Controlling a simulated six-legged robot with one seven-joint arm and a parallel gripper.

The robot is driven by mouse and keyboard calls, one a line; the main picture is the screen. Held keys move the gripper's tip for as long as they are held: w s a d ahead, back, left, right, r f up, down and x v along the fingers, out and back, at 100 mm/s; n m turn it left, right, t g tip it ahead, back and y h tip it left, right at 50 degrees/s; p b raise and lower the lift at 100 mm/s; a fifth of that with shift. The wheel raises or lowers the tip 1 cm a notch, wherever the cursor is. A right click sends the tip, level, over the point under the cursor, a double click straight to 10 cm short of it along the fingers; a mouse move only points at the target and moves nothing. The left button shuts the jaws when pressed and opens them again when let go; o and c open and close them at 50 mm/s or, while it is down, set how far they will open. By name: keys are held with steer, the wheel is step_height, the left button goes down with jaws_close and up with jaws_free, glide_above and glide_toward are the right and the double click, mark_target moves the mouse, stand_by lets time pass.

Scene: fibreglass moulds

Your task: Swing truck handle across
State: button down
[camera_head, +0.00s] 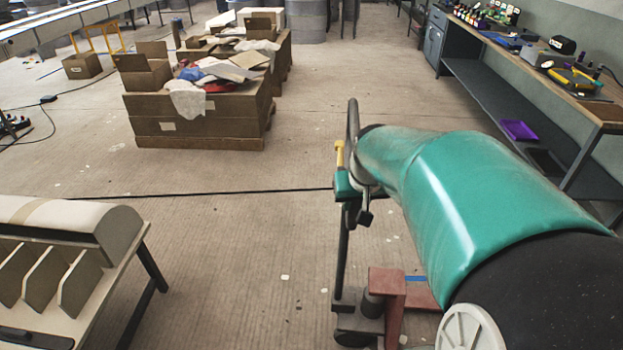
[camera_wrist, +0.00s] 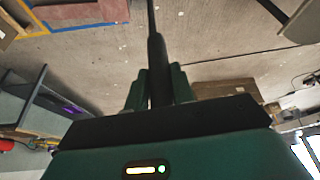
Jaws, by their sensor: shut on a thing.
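The truck handle (camera_head: 342,250) is a dark upright shaft with a loop at its top, standing in the middle of the head view. It rises from the red pallet truck (camera_head: 388,300), whose low body and wheel are partly hidden behind my arm. My gripper (camera_head: 347,187) is at the upper part of the handle, just below the loop. In the wrist view the dark handle (camera_wrist: 157,55) runs between the two green fingers of my gripper (camera_wrist: 158,88), which are shut on it.
A pallet box (camera_head: 195,133) heaped with cloths and cardboard stands back left. A slatted rack with a curved mould (camera_head: 75,225) is at the lower left. A workbench (camera_head: 545,75) with tools runs along the right wall.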

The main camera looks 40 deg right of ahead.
stand_by(0.3)
steer(key=w+m, duration=0.1)
steer(key=w, duration=0.1)
steer(key=w+m, duration=0.1)
steer(key=w+a+m, duration=0.1)
steer(key=w, duration=0.1)
steer(key=shift+w+g+h, duration=0.3)
steer(key=shift+w+h, duration=0.05)
steer(key=shift+h, duration=0.05)
steer(key=shift+w+d, duration=0.1)
steer(key=w+m, duration=0.1)
steer(key=w, duration=0.1)
steer(key=w+m+g, duration=0.1)
steer(key=w+m, duration=0.1)
steer(key=w, duration=0.1)
steer(key=shift+w+d+h, duration=0.1)
steer(key=shift+w+h, duration=0.1)
steer(key=shift+h, duration=0.1)
stand_by(0.4)
steer(key=shift+w+d+m+g, duration=0.3)
steer(key=shift+w+m, duration=0.2)
steer(key=shift+w, duration=0.4)
steer(key=shift+w+d+m+g, duration=0.15)
steer(key=shift+w+d+m, duration=0.3)
steer(key=shift+w, duration=0.4)
steer(key=shift+w+d+m+g, duration=0.25)
steer(key=shift+w+m, duration=0.3)
steer(key=shift+w, duration=0.35)
